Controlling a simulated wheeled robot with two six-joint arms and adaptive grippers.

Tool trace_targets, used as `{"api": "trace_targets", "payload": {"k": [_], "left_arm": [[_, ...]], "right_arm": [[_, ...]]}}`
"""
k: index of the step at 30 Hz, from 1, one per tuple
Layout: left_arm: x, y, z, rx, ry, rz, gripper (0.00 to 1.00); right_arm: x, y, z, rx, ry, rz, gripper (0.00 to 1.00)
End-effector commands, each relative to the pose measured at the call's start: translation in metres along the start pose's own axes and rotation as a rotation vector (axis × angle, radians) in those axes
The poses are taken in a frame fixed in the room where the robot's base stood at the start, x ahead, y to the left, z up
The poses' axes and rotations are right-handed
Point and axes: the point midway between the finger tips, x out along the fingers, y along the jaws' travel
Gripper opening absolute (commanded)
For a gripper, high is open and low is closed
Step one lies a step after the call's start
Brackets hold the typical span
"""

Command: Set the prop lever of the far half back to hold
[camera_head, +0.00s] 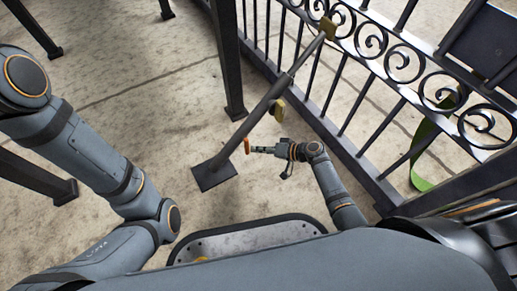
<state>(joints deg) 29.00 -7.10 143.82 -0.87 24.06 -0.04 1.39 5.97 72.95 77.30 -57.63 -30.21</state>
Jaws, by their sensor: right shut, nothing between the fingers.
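The scrollwork gate half (345,118) runs from the top middle to the lower right. A dark diagonal prop (262,109) leads from a square floor plate (213,171) up to a brass-coloured bracket (327,27) on the gate. A small orange piece (247,146) shows beside the lower prop; I cannot tell if it is the lever's end. A brass-coloured tab (280,110) sits on the prop higher up. My right gripper (258,150) is shut and empty, just right of the lower prop, its tips close to the orange piece. Contact is unclear. My left gripper is out of view.
Dark posts (228,60) stand behind the prop, with more at the left. A green curved thing (425,150) shows behind the gate at the right. A dark panel (485,40) is at the upper right. Concrete floor (120,85) lies open on the left.

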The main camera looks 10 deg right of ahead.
Motion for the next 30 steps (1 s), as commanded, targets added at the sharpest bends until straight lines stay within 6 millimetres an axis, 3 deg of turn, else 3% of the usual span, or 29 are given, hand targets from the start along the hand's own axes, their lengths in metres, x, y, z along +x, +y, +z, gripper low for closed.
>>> {"api": "trace_targets", "payload": {"k": [19, 23, 30], "left_arm": [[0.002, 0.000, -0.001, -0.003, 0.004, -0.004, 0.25], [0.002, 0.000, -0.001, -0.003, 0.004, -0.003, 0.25], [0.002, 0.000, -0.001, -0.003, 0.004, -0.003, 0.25]], "right_arm": [[-0.003, 0.001, 0.000, -0.001, 0.000, 0.001, 0.00], [-0.022, 0.003, 0.001, -0.003, -0.001, 0.005, 0.00], [-0.081, 0.003, 0.001, -0.004, -0.002, 0.006, 0.00]]}}
